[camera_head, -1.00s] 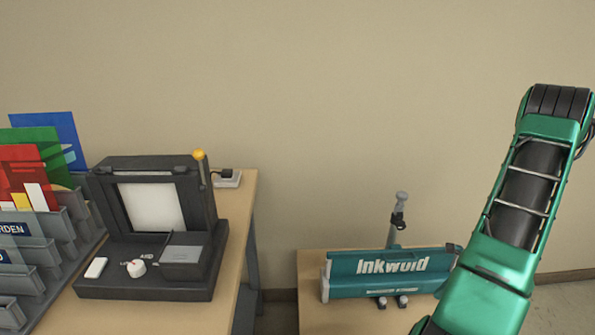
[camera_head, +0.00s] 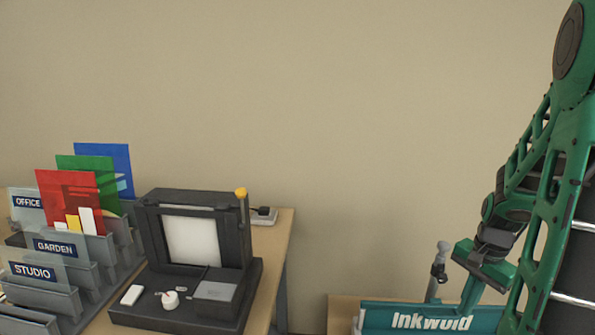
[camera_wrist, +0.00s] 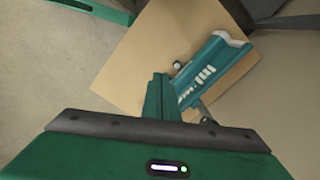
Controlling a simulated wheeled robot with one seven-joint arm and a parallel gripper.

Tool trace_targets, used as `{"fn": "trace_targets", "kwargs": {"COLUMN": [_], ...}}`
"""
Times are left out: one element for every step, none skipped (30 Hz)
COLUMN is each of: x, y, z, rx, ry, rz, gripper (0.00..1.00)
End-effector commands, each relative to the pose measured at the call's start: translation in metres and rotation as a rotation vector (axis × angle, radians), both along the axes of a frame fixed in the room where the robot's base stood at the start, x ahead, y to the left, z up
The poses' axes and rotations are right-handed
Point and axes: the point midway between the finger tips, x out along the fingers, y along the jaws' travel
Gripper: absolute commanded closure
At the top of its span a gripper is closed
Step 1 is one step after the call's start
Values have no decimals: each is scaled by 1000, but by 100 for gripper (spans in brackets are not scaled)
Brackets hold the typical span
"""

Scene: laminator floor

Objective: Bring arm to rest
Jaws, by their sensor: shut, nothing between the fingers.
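My arm is green and bent at the right edge of the head view. My gripper (camera_head: 480,264) hangs from it in front of the wall, near the teal Inkwoid device (camera_head: 425,318). In the wrist view, my gripper (camera_wrist: 160,88) shows its green fingers together, with nothing between them. The teal device (camera_wrist: 212,65) lies beyond the fingers there, on a wooden surface (camera_wrist: 128,73). I cannot tell from the head view how far the gripper is from the device.
A dark laminator (camera_head: 150,279) stands on the left table (camera_head: 277,238), with a yellow-tipped lever. A grey sorter (camera_head: 75,275) labelled Office, Garden and Studio holds coloured sheets at far left. The wall (camera_head: 330,130) between table and arm is clear of objects.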

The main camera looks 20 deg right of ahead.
Motion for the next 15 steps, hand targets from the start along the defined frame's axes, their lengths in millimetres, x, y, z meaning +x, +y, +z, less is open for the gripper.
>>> {"fn": "trace_targets", "kwargs": {"x": [-3,-6,-11,-15,-18,-24,-28,-33,-39,-44,-50,-57,-61,-67,-73], "y": [13,20,29,36,43,51,58,64,73,79,85,92,97,102,108], "z": [14,20,29,35,41,48,53,58,64,69,73,78,81,84,87], "rx": [-10,-17,-20,-24,-27,-30,-33,-35,-36,-38,-38,-38,-39,-37,-36], "ry": [-3,-1,2,4,4,6,7,8,9,8,9,8,8,8,7], "rz": [70,110,165,204,245,297,337,377,428,467,505,555,590,624,666], "gripper": [100,100,100,100,100,100,100,100,100,100,100,100,100,100,100]}}
